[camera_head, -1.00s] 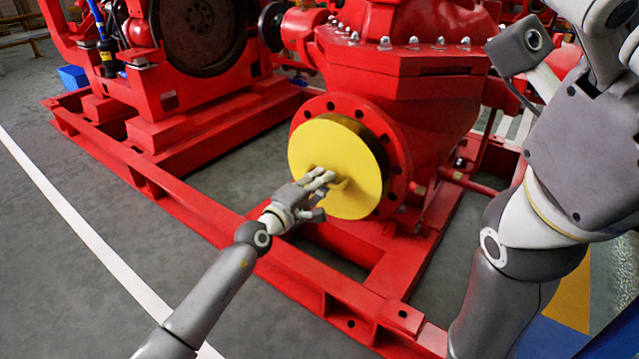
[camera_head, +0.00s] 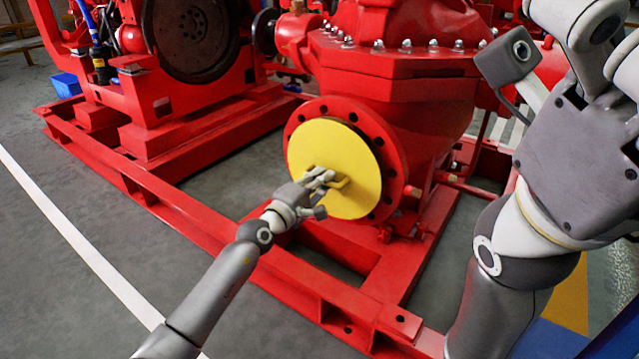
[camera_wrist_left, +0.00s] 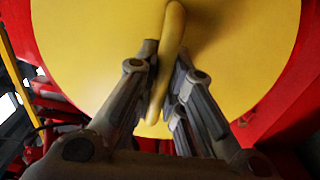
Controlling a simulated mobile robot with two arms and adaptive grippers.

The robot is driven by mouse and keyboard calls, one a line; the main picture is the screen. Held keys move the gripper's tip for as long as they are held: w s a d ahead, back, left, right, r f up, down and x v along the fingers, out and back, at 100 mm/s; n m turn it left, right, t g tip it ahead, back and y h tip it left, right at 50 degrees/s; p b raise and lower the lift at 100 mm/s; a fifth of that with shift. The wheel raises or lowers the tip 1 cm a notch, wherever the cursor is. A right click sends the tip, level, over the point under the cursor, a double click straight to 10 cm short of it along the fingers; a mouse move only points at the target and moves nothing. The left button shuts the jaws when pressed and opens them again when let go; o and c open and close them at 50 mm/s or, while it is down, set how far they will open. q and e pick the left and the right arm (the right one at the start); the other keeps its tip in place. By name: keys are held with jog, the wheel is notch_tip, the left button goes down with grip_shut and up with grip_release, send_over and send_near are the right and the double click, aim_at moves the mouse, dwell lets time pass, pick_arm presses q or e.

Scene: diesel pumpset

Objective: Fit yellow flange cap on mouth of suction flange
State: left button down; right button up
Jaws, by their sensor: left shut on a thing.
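The yellow flange cap (camera_head: 337,148) is a round disc with a yellow handle on its front. It covers the mouth of the red suction flange (camera_head: 393,170), whose bolt-holed rim shows around it. The cap looks close against the flange face; I cannot tell if it is fully seated. My left gripper (camera_head: 324,181) is shut on the cap's handle. In the left wrist view the fingers (camera_wrist_left: 165,100) stand on both sides of the handle (camera_wrist_left: 167,60). My right arm shows at the right, with its fingertips out of view.
The red pump casing (camera_head: 400,85) rises above the flange. A red base frame (camera_head: 290,275) runs below and in front of it. A red engine with a dark flywheel (camera_head: 190,35) stands at the left. The grey floor (camera_head: 60,270) at the lower left is clear.

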pick_arm(q)
jog(key=shift+b+x, duration=0.85)
jog(key=shift+x, duration=0.25)
jog(key=shift+r, duration=0.1)
jog(key=c, duration=1.5)
grip_release()
jog(key=shift+o, duration=0.3)
jog(key=o, duration=0.5)
